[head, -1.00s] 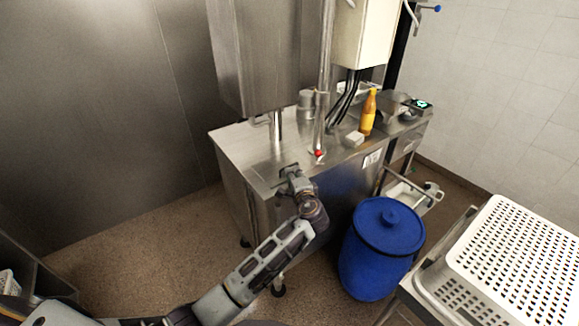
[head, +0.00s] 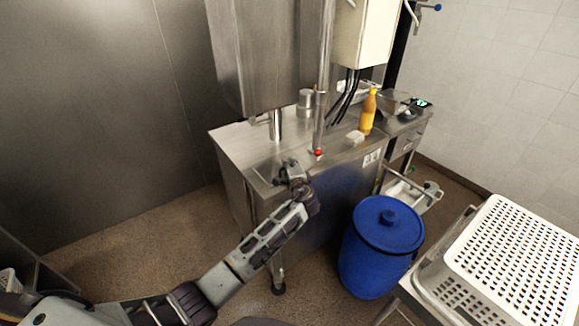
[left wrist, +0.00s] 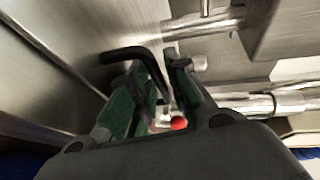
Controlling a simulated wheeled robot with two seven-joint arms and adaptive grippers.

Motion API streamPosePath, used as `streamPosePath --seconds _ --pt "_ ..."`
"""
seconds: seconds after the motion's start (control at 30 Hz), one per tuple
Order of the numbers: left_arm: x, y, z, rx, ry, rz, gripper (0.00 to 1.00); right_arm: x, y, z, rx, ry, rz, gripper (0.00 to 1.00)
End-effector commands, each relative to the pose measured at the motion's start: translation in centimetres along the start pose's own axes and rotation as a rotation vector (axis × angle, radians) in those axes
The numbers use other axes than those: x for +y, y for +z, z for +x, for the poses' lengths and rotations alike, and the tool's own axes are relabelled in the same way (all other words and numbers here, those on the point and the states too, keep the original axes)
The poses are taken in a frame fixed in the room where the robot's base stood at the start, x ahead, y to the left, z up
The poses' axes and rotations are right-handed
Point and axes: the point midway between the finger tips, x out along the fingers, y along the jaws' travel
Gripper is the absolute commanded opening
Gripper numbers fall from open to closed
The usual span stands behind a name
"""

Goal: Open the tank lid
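The tank is a steel cabinet (head: 232,135) with a flat top in the head view. A square outline, which looks like the lid (head: 264,171), lies at its near left corner. My left gripper (head: 288,167) is over that corner and covers part of the lid. In the left wrist view a bent black handle (left wrist: 124,55) runs in between the fingertips. The fingers (left wrist: 163,75) are close together around it; the contact itself is partly hidden. The lid does not look clearly raised. My right gripper is not in view.
A red knob (head: 318,152) and a steel pipe (head: 322,100) stand right of the gripper. A yellow bottle (head: 368,112) is farther right on the top. A blue barrel (head: 378,262) stands in front. A white perforated basket (head: 520,255) is at the right.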

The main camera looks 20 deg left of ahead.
Motion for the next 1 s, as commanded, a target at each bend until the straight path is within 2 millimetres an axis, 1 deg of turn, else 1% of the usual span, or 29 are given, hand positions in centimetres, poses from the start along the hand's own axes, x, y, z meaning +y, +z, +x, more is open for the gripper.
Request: streamPosePath --seconds 0.1,0.23,0.67,1.0 --pt "-0.02 0.0 0.0 0.0 0.0 0.0 0.16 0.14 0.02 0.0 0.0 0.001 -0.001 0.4" --pt "-0.02 0.0 -0.01 0.0 -0.001 0.0 0.0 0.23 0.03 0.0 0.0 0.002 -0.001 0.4" --pt "-0.03 -0.03 0.02 0.0 0.001 0.0 0.0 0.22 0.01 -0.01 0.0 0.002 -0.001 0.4" --pt "-0.55 -0.41 0.68 0.0 0.02 -0.009 0.0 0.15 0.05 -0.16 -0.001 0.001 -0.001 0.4"
